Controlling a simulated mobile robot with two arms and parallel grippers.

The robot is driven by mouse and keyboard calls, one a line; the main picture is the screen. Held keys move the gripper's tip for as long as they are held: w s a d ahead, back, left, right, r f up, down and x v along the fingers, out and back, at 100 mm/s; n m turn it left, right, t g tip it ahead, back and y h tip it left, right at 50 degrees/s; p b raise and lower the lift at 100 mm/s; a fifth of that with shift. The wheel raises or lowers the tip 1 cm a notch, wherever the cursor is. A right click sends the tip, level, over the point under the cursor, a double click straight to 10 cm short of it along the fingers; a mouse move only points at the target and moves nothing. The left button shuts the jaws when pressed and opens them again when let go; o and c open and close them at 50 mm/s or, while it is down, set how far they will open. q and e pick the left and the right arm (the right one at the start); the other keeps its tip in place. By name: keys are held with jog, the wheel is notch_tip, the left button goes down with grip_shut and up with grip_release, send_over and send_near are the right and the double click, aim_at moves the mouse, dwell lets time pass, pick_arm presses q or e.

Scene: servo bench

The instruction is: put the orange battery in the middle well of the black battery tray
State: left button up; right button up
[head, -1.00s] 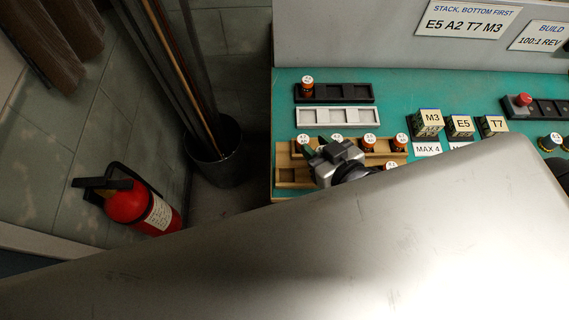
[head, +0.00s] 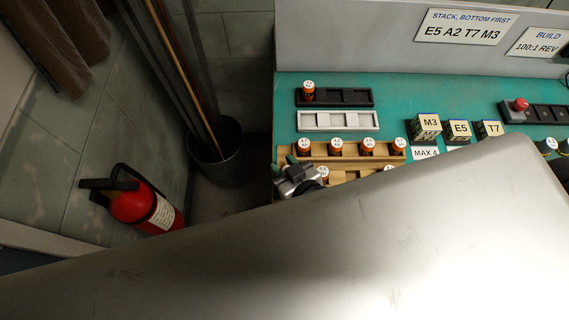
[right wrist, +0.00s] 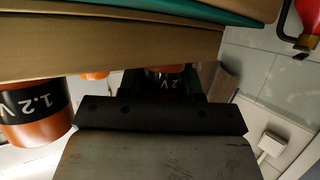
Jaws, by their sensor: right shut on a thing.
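The black battery tray (head: 362,98) lies at the back of the green bench, with an orange battery (head: 308,91) upright in its left well. Its middle and right wells look empty. My right gripper (head: 299,164) is at the left end of the wooden battery rack (head: 352,157). In the right wrist view it is shut on an orange battery (right wrist: 165,72) marked "V", mostly hidden by the gripper. Another orange battery (right wrist: 34,112) marked "1.2 V" stands beside it in that view. My left gripper is not in view.
A white tray (head: 338,128) lies between the black tray and the rack. Several orange batteries with white tops stand in the rack's back row. Lettered blocks (head: 427,127) stand to the right. A fire extinguisher (head: 148,208) and a bin (head: 216,168) are left of the bench.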

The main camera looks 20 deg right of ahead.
jog(key=shift+f, duration=0.2)
jog(key=o, duration=1)
jog(key=shift+c, duration=0.2)
